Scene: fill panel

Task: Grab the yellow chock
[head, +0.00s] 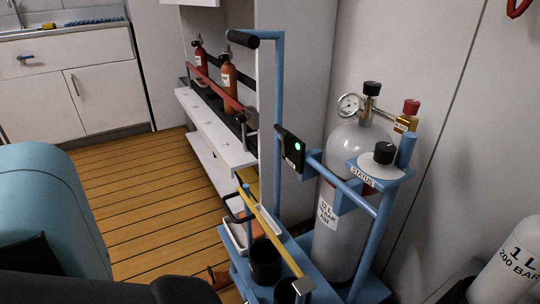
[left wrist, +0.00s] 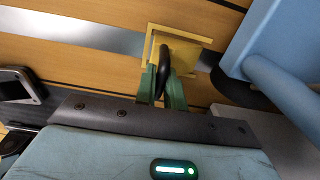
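The yellow chock (left wrist: 182,50) lies at the wooden floor in the left wrist view, with a black loop handle (left wrist: 164,76) rising from it toward the camera. My left gripper (left wrist: 161,76) has green fingers, one on each side of the handle. The handle fills the narrow gap, and the fingers appear closed on it. The fingers hide part of the chock. I cannot make out the chock or my left gripper in the head view. My right gripper is in neither view.
A blue cart (head: 278,110) carries a grey gas cylinder (head: 340,215) with a gauge. A blue frame part (left wrist: 285,85) is close right of the chock. A white bench (head: 205,130) holds bottles. Open wooden floor (head: 140,205) lies left of the cart.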

